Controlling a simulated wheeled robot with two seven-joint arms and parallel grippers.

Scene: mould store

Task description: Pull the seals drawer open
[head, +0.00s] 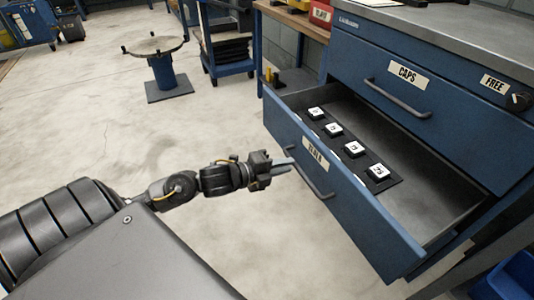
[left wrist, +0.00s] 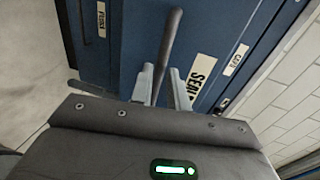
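The seals drawer (head: 340,205) is a blue drawer, standing well out from the cabinet in the head view. Its white label shows in part there and in the left wrist view (left wrist: 202,77). Its dark bar handle (head: 318,185) runs along the front and shows again in the left wrist view (left wrist: 171,35). My left gripper (head: 286,165) is at the far end of this handle. In the left wrist view its pale fingers (left wrist: 161,85) stand close on either side of the bar and appear shut on it. My right gripper is not in view.
A dark strip of several white-topped pieces (head: 352,149) lies in the drawer. The closed caps drawer (head: 430,100) is above it, with a knob and a FREE sign at right. A round-topped stand (head: 165,75) and a blue cart (head: 228,50) stand behind. Floor left of the drawer is clear.

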